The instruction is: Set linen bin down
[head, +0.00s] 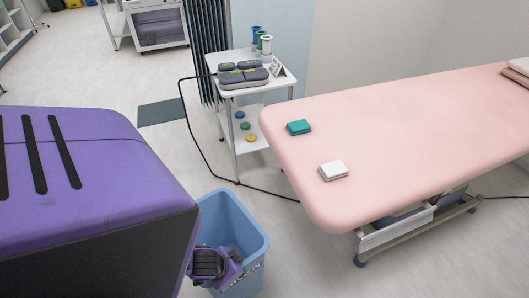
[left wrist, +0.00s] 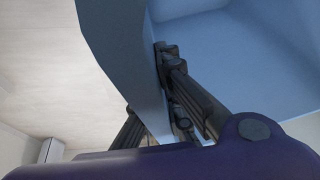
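The linen bin (head: 255,243) is a light blue open-topped tub at the bottom middle of the head view. It looks empty apart from my gripper's parts at its near left side. My left gripper (head: 215,268) is at that rim, its arm reaching in from the left. In the left wrist view, the bin's wall (left wrist: 118,50) passes between the dark fingers of my left gripper (left wrist: 158,112), one inside the bin and one outside. The fingers look closed on the wall. The bin's base is hidden, so I cannot tell whether it touches the floor. My right gripper is out of view.
A pink treatment table (head: 400,140) with a teal pad (head: 299,127) and a white pad (head: 333,170) stands to the right. A white trolley (head: 236,138) with devices is behind the bin. A black cable (head: 196,140) runs along the floor between.

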